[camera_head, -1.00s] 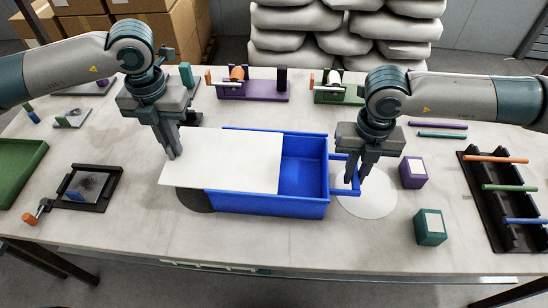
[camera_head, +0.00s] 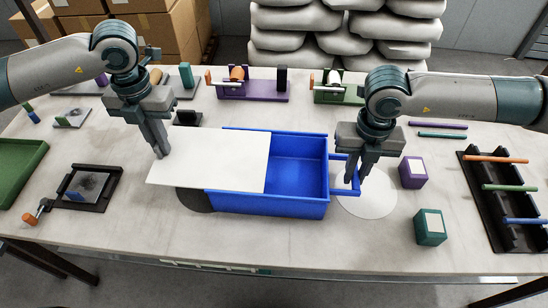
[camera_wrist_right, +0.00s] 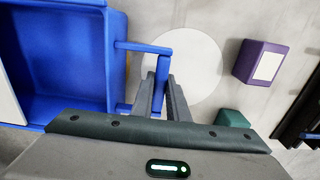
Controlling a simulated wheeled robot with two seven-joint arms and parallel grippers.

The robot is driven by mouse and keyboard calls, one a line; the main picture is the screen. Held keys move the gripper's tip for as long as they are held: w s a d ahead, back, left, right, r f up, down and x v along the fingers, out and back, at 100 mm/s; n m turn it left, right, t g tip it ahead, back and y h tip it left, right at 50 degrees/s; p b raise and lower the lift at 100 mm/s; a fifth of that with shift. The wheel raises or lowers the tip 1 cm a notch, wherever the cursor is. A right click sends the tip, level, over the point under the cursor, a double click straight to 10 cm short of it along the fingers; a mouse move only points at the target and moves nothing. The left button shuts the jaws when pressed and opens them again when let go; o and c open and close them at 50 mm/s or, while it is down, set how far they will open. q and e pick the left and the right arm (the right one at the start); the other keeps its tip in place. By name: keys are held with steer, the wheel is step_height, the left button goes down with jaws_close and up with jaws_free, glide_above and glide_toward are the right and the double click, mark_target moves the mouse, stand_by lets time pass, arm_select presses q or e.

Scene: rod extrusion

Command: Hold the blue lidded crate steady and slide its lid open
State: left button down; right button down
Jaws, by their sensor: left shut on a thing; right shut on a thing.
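The blue crate (camera_head: 270,205) stands in the middle of the table. Its white lid (camera_head: 215,160) is slid to the left, past the crate's left end, and the right part of the crate is uncovered and looks empty. My left gripper (camera_head: 163,154) is shut on the lid near its far left edge. My right gripper (camera_head: 354,180) is shut on the blue handle at the crate's right end. In the right wrist view the fingers (camera_wrist_right: 162,95) close around the handle bar (camera_wrist_right: 163,72), and the crate's open inside (camera_wrist_right: 65,60) shows at left.
A white disc (camera_head: 368,204) lies under the handle, and a dark disc (camera_head: 195,200) lies under the lid. A purple block (camera_head: 413,173) and a teal block (camera_head: 430,228) stand at right, near a black rod rack (camera_head: 500,200). A black fixture (camera_head: 85,188) and green tray (camera_head: 18,168) are at left.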

arm_select(q)
steer(key=shift+a, duration=0.25)
arm_select(e)
steer(key=shift+d, duration=0.1)
arm_select(q)
steer(key=c, duration=1.8)
jaws_free()
step_height(320, 180, up, 12)
arm_select(e)
steer(key=c, duration=1.2)
jaws_free()
steer(key=shift+o, duration=0.2)
steer(key=shift+r, duration=0.15)
